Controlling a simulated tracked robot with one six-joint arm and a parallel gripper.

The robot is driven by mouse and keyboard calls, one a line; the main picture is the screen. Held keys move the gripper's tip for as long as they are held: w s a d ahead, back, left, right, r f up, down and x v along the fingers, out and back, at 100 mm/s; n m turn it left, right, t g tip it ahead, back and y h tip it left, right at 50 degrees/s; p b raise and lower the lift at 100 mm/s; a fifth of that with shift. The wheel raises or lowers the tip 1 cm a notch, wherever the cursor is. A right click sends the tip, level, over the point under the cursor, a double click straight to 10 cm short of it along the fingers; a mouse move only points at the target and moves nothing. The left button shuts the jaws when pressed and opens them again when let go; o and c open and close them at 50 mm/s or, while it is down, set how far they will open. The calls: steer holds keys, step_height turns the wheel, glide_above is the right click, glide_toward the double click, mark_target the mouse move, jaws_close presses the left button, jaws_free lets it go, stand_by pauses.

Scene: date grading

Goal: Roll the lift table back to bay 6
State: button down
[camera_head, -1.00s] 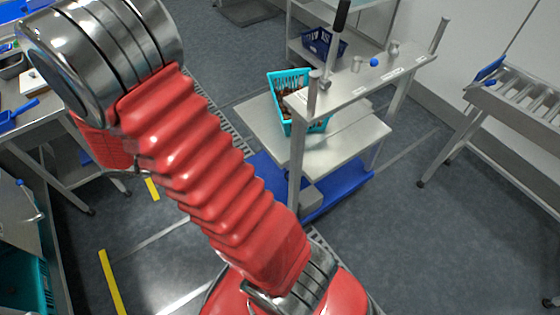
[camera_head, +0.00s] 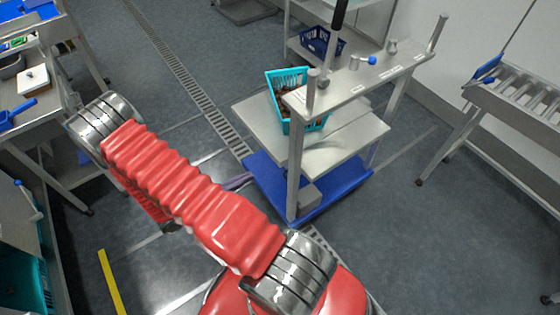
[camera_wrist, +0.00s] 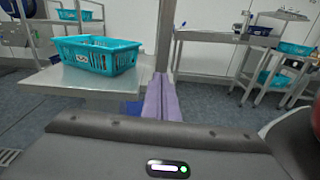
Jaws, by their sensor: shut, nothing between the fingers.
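The lift table has a blue base (camera_head: 345,190), a grey top (camera_head: 352,137) and an upright frame (camera_head: 295,175) with a labelled crossbar (camera_head: 352,88). A teal basket (camera_head: 274,88) with brown contents sits on the top, and shows in the wrist view (camera_wrist: 72,54). My gripper's lilac fingers (camera_wrist: 160,78) are shut and empty, pointing toward a frame post, with the table top left of them. Contact is unclear. I cannot read any bay number.
A drain grate (camera_head: 190,85) crosses the floor. A roller conveyor (camera_head: 515,100) stands at right and a workbench (camera_head: 45,125) at left. A shelf with a blue basket (camera_head: 316,41) is behind the table. White lines and a yellow strip (camera_head: 112,280) mark the floor.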

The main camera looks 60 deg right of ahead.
steer(key=shift+s+d+f+n+h, duration=0.15)
steer(key=shift+f+n+h, duration=0.2)
steer(key=shift+f, duration=0.3)
steer(key=shift+d, duration=0.1)
steer(key=x, duration=1.3)
steer(key=shift+d+f, duration=0.15)
steer(key=shift+d, duration=0.25)
steer(key=shift+s+a, duration=0.1)
steer(key=shift+s, duration=0.05)
steer(key=shift+d, duration=0.25)
